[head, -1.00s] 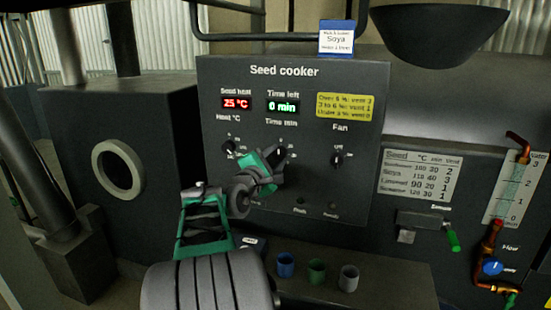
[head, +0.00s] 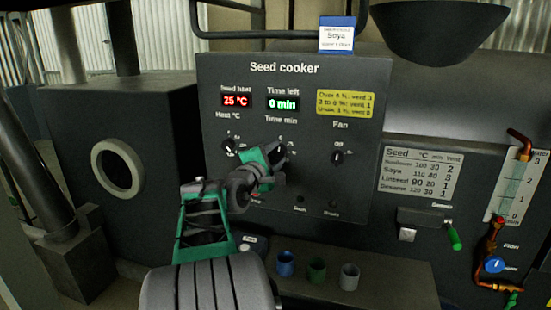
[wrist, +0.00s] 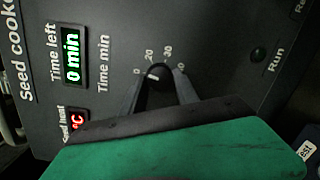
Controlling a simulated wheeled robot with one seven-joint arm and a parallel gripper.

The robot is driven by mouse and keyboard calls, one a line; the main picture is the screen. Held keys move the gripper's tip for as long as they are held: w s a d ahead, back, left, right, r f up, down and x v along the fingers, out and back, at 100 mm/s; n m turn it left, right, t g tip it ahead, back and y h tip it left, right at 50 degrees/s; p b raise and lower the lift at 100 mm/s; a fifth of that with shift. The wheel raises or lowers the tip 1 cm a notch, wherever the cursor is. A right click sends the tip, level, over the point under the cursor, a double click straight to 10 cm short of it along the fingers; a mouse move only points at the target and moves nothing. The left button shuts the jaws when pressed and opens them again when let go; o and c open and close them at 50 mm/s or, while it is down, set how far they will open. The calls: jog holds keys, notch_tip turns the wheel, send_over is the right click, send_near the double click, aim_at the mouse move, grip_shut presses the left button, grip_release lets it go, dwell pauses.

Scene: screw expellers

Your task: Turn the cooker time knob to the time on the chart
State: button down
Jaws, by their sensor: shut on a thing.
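The seed cooker panel (head: 300,90) faces me. The time knob (wrist: 160,73) sits under the "Time min" label, between the two dark fingers of my gripper (wrist: 161,88), which is shut on it. A pale mark shows on the knob, near the lower numbers of its dial; the exact reading is unclear. In the head view my gripper (head: 277,158) hides most of this knob. The Time left display (head: 283,104) reads 0 min. The chart (head: 420,175) on the right lists Soya with 110, 40 and 3. A card (head: 337,36) above the panel reads Soya.
The heat knob (head: 229,146) is close left of my gripper, and the fan knob (head: 337,157) is to its right. A dark Run button (wrist: 258,53) shows in the wrist view. Several small cups (head: 317,270) stand on the ledge below. A green-tipped handle (head: 453,238) sticks out at right.

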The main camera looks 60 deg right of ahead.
jog(key=m+b, duration=0.2)
jog(key=m, duration=0.1)
jog(key=shift+f+m, duration=0.15)
jog(key=shift+m, duration=0.15)
jog(key=m+b, duration=0.3)
jog(key=shift+y, duration=0.4)
jog(key=m+b, duration=0.3)
jog(key=shift+s+m+t, duration=0.1)
jog(key=shift+m+t, duration=0.2)
jog(key=shift+t, duration=0.1)
jog(key=m+b, duration=0.3)
jog(key=shift+s+t, duration=0.1)
jog(key=shift+t, duration=0.2)
jog(key=m+b, duration=0.3)
jog(key=shift+t, duration=0.3)
jog(key=m+b, duration=0.3)
jog(key=shift+s+m+y, duration=0.15)
jog(key=shift+m+y, duration=0.15)
jog(key=shift+m, duration=0.1)
jog(key=shift+m+t+b, duration=0.4)
jog(key=shift+m+b, duration=0.7)
jog(key=shift+m, duration=0.1)
jog(key=shift+d+r+m+t+b, duration=0.15)
jog(key=shift+m+t+b, duration=0.25)
jog(key=shift+m+b, duration=1)
jog(key=shift+r+m, duration=0.1)
jog(key=shift+m, duration=0.3)
